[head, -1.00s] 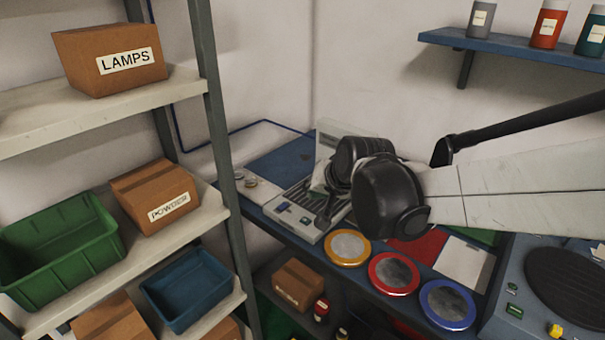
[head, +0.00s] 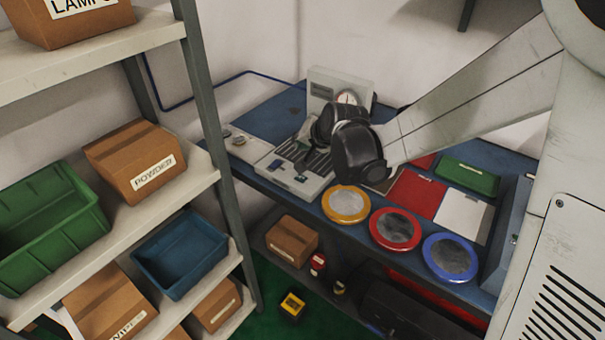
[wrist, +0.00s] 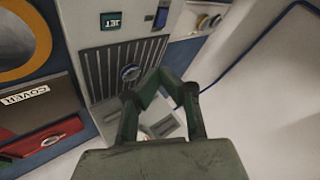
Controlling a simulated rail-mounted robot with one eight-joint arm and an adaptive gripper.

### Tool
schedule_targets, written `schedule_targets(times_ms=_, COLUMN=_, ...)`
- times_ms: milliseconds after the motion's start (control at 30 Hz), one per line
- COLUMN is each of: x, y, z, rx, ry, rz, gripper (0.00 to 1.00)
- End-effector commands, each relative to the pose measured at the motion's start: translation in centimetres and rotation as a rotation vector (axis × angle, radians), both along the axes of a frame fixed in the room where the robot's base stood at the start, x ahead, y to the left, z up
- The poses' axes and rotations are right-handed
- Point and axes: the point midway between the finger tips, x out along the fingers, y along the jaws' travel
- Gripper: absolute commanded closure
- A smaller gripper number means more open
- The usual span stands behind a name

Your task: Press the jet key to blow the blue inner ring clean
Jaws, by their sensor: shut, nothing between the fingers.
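The jet station (head: 278,176) is a pale box on the blue bench with a slotted grate and a gauge panel behind. Its green key marked JET (wrist: 111,20) is at the top of the wrist view, beside the grate (wrist: 97,66). One small ring (wrist: 130,72) lies on the grate; it looks grey-blue and its dirt cannot be judged. My gripper (wrist: 157,76) is shut and empty. In the wrist view its tips show over the lower right of the grate, apart from the key. In the head view the black wrist hides part of the station.
Yellow (head: 345,204), red (head: 395,229) and blue (head: 450,258) rimmed discs line the bench's front edge. A pale tray with small rings (wrist: 204,21) adjoins the station. A shelf rack (head: 207,110) with boxes and bins stands at left.

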Motion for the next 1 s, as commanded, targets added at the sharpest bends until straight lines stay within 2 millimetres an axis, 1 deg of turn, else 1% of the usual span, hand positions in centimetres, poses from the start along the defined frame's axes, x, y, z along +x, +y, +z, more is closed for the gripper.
schedule_targets(times_ms=233, x=0.0, y=0.0, z=-0.1, rx=-0.001, ry=0.000, rz=0.001, gripper=1.00)
schedule_targets(times_ms=433, x=0.0, y=0.0, z=-1.3, rx=-0.001, ry=0.000, rz=0.000, gripper=1.00)
schedule_targets(times_ms=567, x=0.0, y=0.0, z=-2.6, rx=-0.001, ry=0.000, rz=0.000, gripper=1.00)
schedule_targets(times_ms=900, x=0.0, y=0.0, z=-7.0, rx=-0.001, ry=0.000, rz=0.000, gripper=1.00)
schedule_targets(times_ms=1000, x=0.0, y=0.0, z=-8.1, rx=-0.001, ry=0.000, rz=0.000, gripper=1.00)
